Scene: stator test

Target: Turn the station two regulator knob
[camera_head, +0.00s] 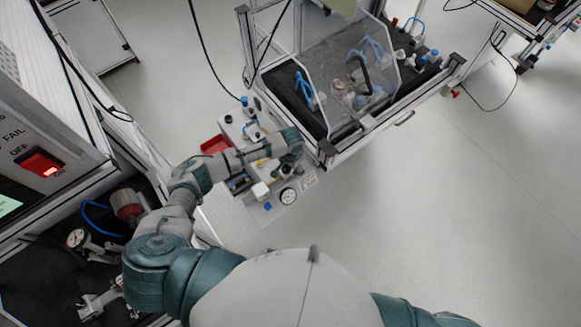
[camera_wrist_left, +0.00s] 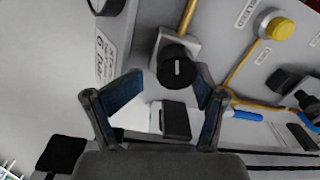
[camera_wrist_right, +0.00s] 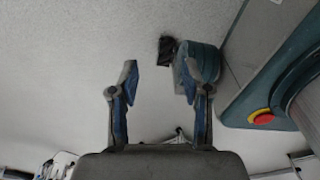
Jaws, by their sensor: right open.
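A black round knob with a small white mark (camera_wrist_left: 177,68), likely the regulator knob, stands on a grey panel in the left wrist view. My left gripper (camera_wrist_left: 168,90) is open, its two fingers spread on either side below the knob; I see no contact with it. A white block with a black part (camera_wrist_left: 175,120) shows between the fingers. My right gripper (camera_wrist_right: 158,80) is open and empty, over bare floor.
A yellow knob (camera_wrist_left: 280,28) and tubing lie right of the black knob. A clear-walled enclosure (camera_head: 345,60) adjoins the panel. A red bin (camera_head: 214,145) sits left of it. A red switch (camera_head: 40,163) is on the near cabinet. Floor (camera_head: 470,180) is clear at right.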

